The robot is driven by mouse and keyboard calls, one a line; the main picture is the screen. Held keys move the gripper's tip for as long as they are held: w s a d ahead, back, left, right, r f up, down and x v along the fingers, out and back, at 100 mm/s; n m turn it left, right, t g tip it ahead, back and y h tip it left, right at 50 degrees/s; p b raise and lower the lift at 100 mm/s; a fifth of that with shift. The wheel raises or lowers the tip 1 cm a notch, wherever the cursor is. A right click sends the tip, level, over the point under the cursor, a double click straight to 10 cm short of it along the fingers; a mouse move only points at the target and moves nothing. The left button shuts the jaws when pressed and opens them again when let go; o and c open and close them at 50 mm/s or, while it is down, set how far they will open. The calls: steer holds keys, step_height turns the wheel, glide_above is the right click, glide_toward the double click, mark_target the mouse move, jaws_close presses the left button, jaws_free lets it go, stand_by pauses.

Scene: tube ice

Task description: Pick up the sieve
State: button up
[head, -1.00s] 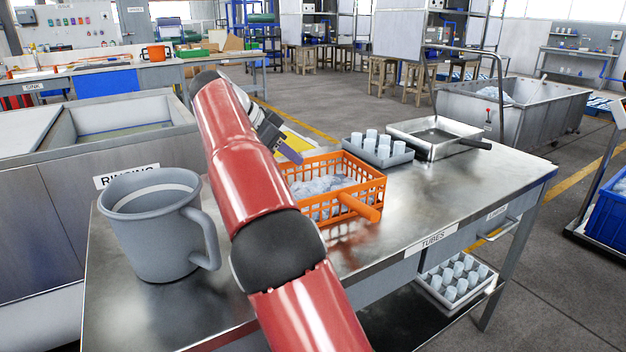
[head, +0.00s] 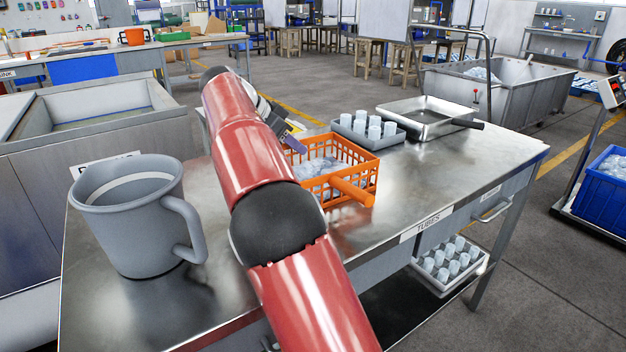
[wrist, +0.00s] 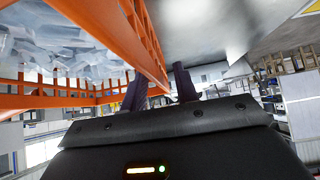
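The sieve is an orange slatted basket (head: 364,164) with a stubby orange handle (head: 350,191), standing on the steel table with clear ice inside. My gripper (head: 294,140) is at its back left side in the head view, partly hidden behind my red arm. In the wrist view, the sieve's orange wall (wrist: 147,42) runs down towards the space between my two dark fingers (wrist: 159,88). The fingers stand apart, one on each side of the wall's line. I see no firm grip. The sieve's left part is hidden by my arm in the head view.
A grey tray of white tubes (head: 368,132) and a metal pan with a black handle (head: 428,116) stand behind the sieve. A big grey mug (head: 130,215) is at the left. The table (head: 450,172) is clear at the right.

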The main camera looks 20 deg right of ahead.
steer(key=shift+x, duration=0.75)
jaws_close()
steer(key=shift+r, duration=0.1)
